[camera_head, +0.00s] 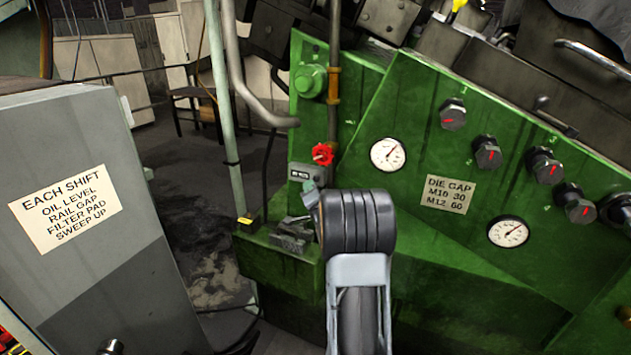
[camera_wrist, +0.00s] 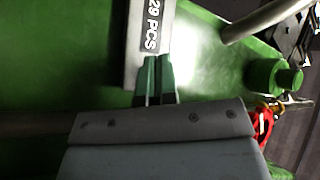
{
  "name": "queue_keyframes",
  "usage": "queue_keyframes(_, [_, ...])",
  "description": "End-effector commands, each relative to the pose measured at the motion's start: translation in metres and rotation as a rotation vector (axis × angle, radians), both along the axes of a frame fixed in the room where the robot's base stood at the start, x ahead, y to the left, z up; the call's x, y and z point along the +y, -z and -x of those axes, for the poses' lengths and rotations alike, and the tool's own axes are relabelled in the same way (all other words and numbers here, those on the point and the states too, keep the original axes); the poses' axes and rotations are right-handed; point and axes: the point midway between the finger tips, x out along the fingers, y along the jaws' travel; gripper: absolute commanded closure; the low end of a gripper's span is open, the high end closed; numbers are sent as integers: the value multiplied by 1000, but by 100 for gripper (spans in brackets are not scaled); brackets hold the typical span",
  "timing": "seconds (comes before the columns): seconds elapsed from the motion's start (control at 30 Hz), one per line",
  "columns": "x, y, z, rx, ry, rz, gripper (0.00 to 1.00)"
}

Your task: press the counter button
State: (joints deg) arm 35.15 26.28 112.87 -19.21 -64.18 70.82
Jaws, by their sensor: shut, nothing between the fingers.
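The counter (camera_head: 303,173) is a small grey box with a display strip on the green machine's left part, in the head view. It also shows large at the top of the wrist view (camera_wrist: 133,45), where its dark display reads "29 PCS". My gripper (camera_wrist: 155,66) is shut and empty, its two dark green fingertips together at the lower end of the counter. In the head view my gripper (camera_head: 311,190) shows just below the box, mostly behind my wrist. I cannot see the counter button, and I cannot tell whether the fingertips touch anything.
A red handwheel (camera_head: 322,154) sits just right of the counter, beside a vertical pipe (camera_head: 334,90). A round green knob (camera_head: 310,81) is above. Dials and knobs cover the green panel (camera_head: 400,230) to the right. A grey cabinet (camera_head: 70,200) stands at the left.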

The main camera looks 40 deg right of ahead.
Motion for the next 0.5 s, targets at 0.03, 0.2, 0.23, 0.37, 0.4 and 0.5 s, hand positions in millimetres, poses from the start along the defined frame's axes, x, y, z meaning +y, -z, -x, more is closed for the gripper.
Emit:
queue_keyframes(0.03, [-1,0,0,0,0,0,100])
queue_keyframes(0.2, [-4,1,-2,-2,0,2,100])
queue_keyframes(0.23, [-5,1,-3,-2,0,2,100])
queue_keyframes(0.37, [-8,1,-4,0,0,0,100])
queue_keyframes(0.4, [-8,0,-4,0,0,0,100])
queue_keyframes(0.5, [-8,0,-4,1,1,0,100])
